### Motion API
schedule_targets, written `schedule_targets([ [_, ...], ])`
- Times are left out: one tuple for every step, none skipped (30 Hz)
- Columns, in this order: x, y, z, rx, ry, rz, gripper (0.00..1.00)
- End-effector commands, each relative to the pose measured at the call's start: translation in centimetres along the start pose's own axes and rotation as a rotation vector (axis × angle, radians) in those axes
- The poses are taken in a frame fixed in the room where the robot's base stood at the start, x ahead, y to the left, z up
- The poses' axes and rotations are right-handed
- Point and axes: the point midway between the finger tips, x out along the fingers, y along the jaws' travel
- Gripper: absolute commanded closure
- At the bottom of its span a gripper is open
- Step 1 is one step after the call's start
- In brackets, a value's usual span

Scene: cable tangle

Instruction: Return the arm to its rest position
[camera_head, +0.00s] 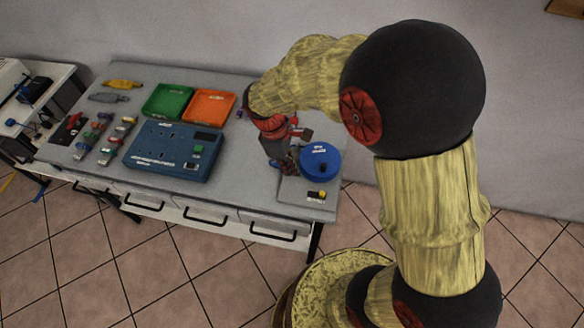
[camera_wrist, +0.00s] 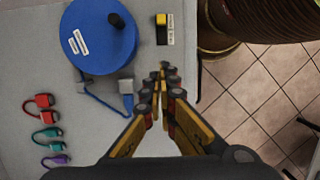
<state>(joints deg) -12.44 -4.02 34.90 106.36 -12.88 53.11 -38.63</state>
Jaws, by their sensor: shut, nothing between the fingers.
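My arm reaches across the right of the head view and bends down to the table. My gripper (camera_wrist: 163,76) is shut and empty, above the table's edge in the wrist view. In the head view my gripper (camera_head: 287,160) hangs over the table's right part, left of the blue reel (camera_head: 320,160), partly hidden by my arm. In the wrist view the blue reel (camera_wrist: 98,40) lies ahead and to the left of the fingertips. Its blue cable runs to a grey plug (camera_wrist: 126,92) just left of the fingers.
A yellow-black block (camera_wrist: 163,28) lies ahead of the fingers. The head view shows a blue panel (camera_head: 172,150), green tray (camera_head: 167,101), orange tray (camera_head: 208,107) and power strips on the table (camera_head: 240,190). Tiled floor is right.

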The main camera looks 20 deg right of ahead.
Motion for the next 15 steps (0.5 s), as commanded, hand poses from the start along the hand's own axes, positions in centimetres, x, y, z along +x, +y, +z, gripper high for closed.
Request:
schedule_targets([
  [0.01,0.0,0.0,0.0,0.0,0.0,1.0],
  [0.01,-0.01,0.0,0.0,0.0,0.0,1.0],
  [0.02,-0.01,0.0,0.0,0.0,0.0,1.0],
  [0.02,-0.01,0.0,0.0,0.0,0.0,1.0],
  [0.02,0.0,0.0,0.0,0.0,0.0,1.0],
  [0.02,-0.01,0.0,0.0,0.0,0.0,1.0],
  [0.02,-0.01,0.0,0.0,0.0,0.0,1.0],
  [0.02,-0.01,0.0,0.0,0.0,0.0,1.0],
  [0.03,-0.01,0.0,0.004,0.0,0.0,1.0],
  [0.03,-0.01,0.0,0.009,0.0,0.0,1.0],
  [0.03,0.0,0.0,0.019,0.0,0.0,1.0],
  [0.03,0.0,-0.01,0.037,0.0,0.0,1.0],
  [0.03,-0.01,-0.03,0.055,0.001,0.0,1.0],
  [0.05,-0.06,-0.06,0.078,0.002,-0.002,1.0],
  [0.28,-0.4,0.03,0.114,0.001,-0.01,1.0],
])
